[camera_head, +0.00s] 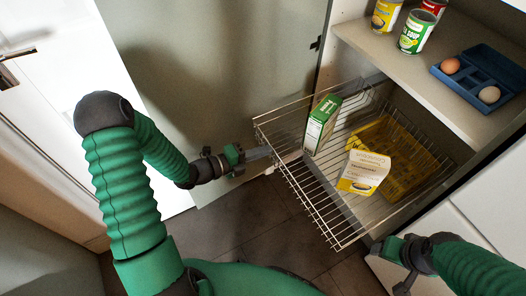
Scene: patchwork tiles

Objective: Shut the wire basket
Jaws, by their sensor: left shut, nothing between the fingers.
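The wire basket (332,223) is pulled out of the cabinet below a shelf. It holds a green box (320,125) and a yellow and white box (364,172). My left gripper (262,153) is at the left front corner of the basket, shut with nothing in it. I cannot tell whether its fingertips touch the wires. My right gripper (402,289) is low at the right, below the basket's right front side and partly cut off by the bottom edge. I cannot tell how its fingers stand.
A shelf (428,75) above the basket carries several cans, such as a green one (416,31), and a blue egg tray (480,75) with two eggs. An open cabinet door (215,60) stands at the left. Dark floor tiles (240,220) show in front.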

